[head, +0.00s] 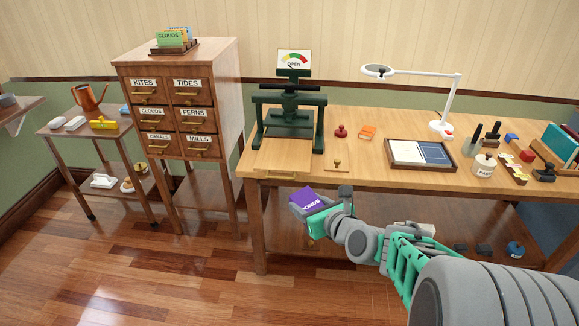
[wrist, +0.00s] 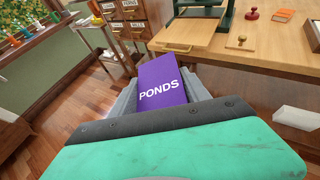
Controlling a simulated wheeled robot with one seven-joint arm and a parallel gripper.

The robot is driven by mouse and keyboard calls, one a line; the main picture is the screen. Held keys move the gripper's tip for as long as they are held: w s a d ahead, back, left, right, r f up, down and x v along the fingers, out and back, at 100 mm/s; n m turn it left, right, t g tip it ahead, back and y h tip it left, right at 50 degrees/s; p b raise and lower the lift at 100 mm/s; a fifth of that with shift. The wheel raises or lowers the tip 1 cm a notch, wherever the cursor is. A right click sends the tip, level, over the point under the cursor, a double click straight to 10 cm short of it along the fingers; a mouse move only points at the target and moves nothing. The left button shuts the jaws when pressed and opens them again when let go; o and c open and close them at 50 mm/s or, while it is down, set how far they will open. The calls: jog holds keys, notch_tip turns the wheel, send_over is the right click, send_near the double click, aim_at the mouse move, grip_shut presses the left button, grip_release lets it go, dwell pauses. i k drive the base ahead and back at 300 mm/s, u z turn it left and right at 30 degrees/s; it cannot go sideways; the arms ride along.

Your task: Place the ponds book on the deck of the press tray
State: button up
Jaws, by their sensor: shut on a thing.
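The purple ponds book (head: 304,200) is held in my gripper (head: 312,215), in front of and below the front edge of the bench in the head view. In the wrist view the book (wrist: 161,88) stands between my shut gripper's fingers (wrist: 158,95), with its white PONDS lettering facing the camera. The dark green press (head: 290,115) stands at the bench's left end. Its wooden tray (head: 275,157) lies at the bench's front edge with a brass handle, and its deck looks bare. The tray also shows in the wrist view (wrist: 186,34), beyond the book.
A red stamp (head: 341,131) and an orange book (head: 367,132) sit farther back. A framed board (head: 422,155) lies to the right. The label cabinet (head: 180,95) stands left of the bench, with floor between.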

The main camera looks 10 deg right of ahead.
aim_at(285, 151)
jog(key=u, duration=0.65)
jog(key=i, duration=0.5)
jog(key=u, duration=0.8)
jog(key=i, duration=0.75)
jog(key=z, duration=0.65)
jog(key=i, duration=0.75)
jog(key=z, duration=0.8)
